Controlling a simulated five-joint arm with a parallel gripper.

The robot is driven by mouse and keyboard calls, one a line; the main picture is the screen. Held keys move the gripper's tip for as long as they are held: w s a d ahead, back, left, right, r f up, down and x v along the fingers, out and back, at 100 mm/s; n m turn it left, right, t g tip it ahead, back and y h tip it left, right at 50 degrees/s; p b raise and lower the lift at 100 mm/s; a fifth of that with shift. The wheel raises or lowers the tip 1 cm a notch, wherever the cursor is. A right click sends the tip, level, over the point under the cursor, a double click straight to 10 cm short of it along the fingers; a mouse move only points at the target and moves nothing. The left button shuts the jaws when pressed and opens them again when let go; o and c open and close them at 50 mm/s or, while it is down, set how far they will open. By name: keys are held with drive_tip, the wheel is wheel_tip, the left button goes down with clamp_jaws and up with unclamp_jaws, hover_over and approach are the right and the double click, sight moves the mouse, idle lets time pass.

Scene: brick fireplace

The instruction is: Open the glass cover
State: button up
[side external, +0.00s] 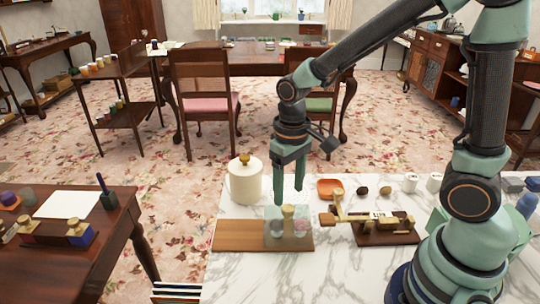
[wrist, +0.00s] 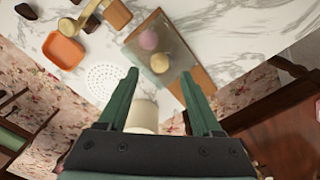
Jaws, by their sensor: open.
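The clear glass cover (side external: 272,222) stands on a brown wooden board (side external: 238,236) at the front of the marble top. It has a pale tan knob (side external: 288,210) on top, and roundish items, one pink, show through the glass. In the wrist view the cover (wrist: 170,45) lies just beyond my fingertips, with its knob (wrist: 161,63) near the line between them. My gripper (side external: 288,194) points down with its two green fingers apart and empty. In the side view the fingertips are close above the knob; I cannot tell the exact gap. Nothing is visibly held.
A cream canister with a gold knob (side external: 245,183) stands behind the board and shows between my fingers in the wrist view (wrist: 143,112). An orange dish (side external: 329,187) and a brass device on a dark base (side external: 385,228) stand right. Bare marble lies in front of the board.

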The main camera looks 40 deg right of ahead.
sight(288, 207)
drive_tip(key=shift+f, duration=2.25)
clamp_jaws()
drive_tip(key=shift+r, duration=0.1)
